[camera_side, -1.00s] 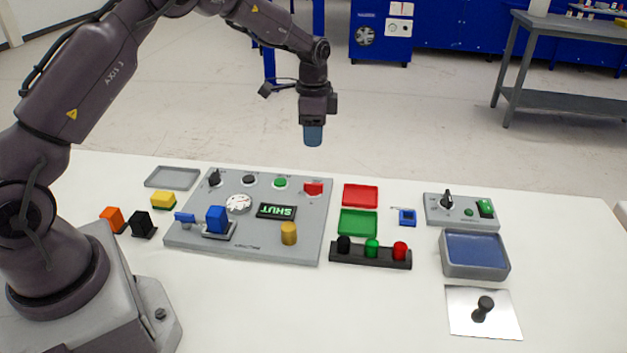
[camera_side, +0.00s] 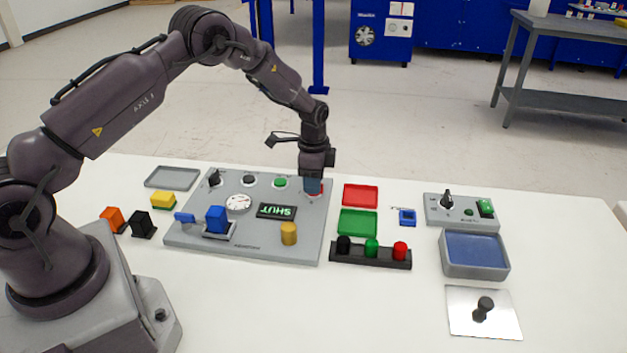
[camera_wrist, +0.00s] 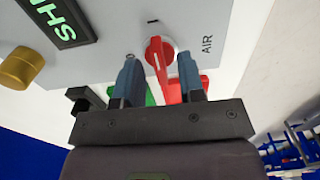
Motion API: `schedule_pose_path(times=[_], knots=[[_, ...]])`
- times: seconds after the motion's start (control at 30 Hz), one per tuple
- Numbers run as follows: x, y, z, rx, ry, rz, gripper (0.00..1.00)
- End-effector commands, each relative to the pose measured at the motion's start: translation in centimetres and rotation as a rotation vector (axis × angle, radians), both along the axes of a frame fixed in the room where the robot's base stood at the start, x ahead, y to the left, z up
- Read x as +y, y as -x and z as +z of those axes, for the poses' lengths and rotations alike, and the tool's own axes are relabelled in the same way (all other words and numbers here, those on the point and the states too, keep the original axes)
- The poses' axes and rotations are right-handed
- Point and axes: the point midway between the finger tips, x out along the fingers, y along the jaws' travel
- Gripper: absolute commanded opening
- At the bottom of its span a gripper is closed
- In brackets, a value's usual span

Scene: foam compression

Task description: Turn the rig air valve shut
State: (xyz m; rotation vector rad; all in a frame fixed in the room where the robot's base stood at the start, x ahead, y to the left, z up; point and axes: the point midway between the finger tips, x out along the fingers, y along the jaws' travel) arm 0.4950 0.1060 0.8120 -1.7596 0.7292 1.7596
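The red air valve (camera_wrist: 159,52) is a knob with a white mark, beside the word AIR on the grey rig panel (camera_wrist: 130,16). In the side view the valve (camera_side: 319,193) is at the panel's far right corner, mostly hidden by my fingers. My gripper (camera_side: 313,187) points down right over it. In the wrist view my gripper (camera_wrist: 160,75) is open, with one blue finger on each side of the valve. I cannot tell whether the fingers touch it. The panel's display (camera_side: 277,211) reads SHUT.
A black rack (camera_side: 370,257) with coloured pegs stands in front.

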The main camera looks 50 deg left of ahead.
Motion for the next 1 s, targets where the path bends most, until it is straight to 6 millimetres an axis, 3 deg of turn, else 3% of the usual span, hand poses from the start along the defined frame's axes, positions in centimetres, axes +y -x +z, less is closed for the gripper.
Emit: schedule_pose_path(times=[0.3, 0.47, 0.5, 1.0], knots=[[-0.01, 0.01, -0.34, 0.000, 0.000, 0.000, 0.36], [-0.01, 0.00, -0.31, 0.000, 0.000, 0.000, 0.02], [-0.01, 0.00, -0.31, 0.000, 0.000, 0.000, 0.00], [0.00, 0.00, -0.27, 0.000, 0.000, 0.100, 0.00]])
